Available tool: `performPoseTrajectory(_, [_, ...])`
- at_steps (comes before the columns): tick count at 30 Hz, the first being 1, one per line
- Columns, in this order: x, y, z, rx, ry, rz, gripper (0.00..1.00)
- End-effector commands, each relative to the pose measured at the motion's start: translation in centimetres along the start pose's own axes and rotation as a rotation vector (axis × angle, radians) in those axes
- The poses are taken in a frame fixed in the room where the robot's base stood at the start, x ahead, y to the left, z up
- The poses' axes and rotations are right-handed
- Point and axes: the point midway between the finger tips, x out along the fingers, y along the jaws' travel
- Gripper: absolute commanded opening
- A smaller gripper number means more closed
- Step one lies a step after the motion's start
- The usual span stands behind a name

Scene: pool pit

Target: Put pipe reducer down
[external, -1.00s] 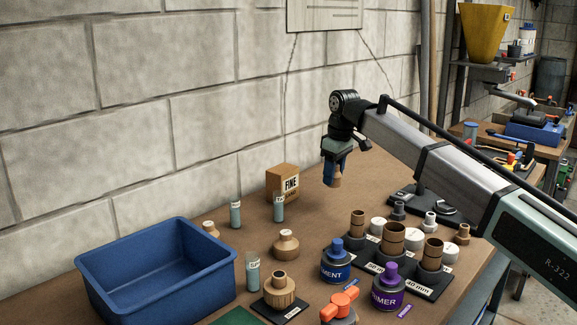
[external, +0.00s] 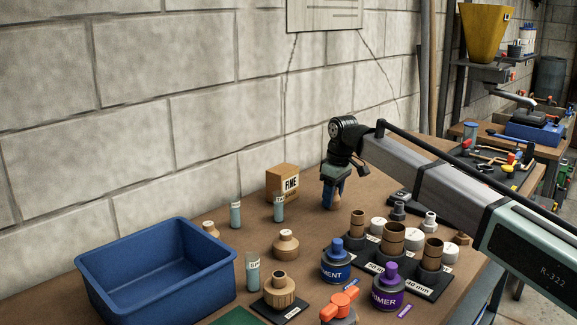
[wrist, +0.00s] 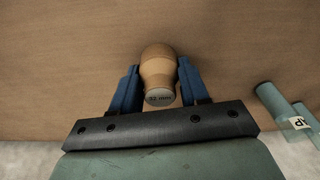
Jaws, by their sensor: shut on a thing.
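The pipe reducer (wrist: 159,72) is a tan, bulb-shaped piece with a grey end face marked 32 mm. In the wrist view it sits between the two blue fingers of my gripper (wrist: 159,92), which is shut on it. In the external view my gripper (external: 332,200) points down low over the bench, right of the FINE box. The reducer is mostly hidden there by the fingers. I cannot tell whether it touches the bench top.
The FINE box (external: 283,183) and pale blue-green tubes (external: 279,210) stand to the left. A black holder (external: 433,284) with brown pipe pieces, a cement can (external: 336,262) and a primer can (external: 388,288) are in front. A blue bin (external: 158,270) is far left. Bare bench surrounds the gripper.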

Motion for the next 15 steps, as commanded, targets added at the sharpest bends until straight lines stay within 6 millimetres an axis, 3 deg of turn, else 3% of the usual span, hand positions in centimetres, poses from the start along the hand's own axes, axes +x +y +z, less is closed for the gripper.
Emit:
performPoseTrajectory(9, [0.03,0.00,0.00,0.000,0.000,0.000,0.70])
performPoseTrajectory(15, [0.00,0.00,-0.01,0.000,0.000,0.000,0.70])
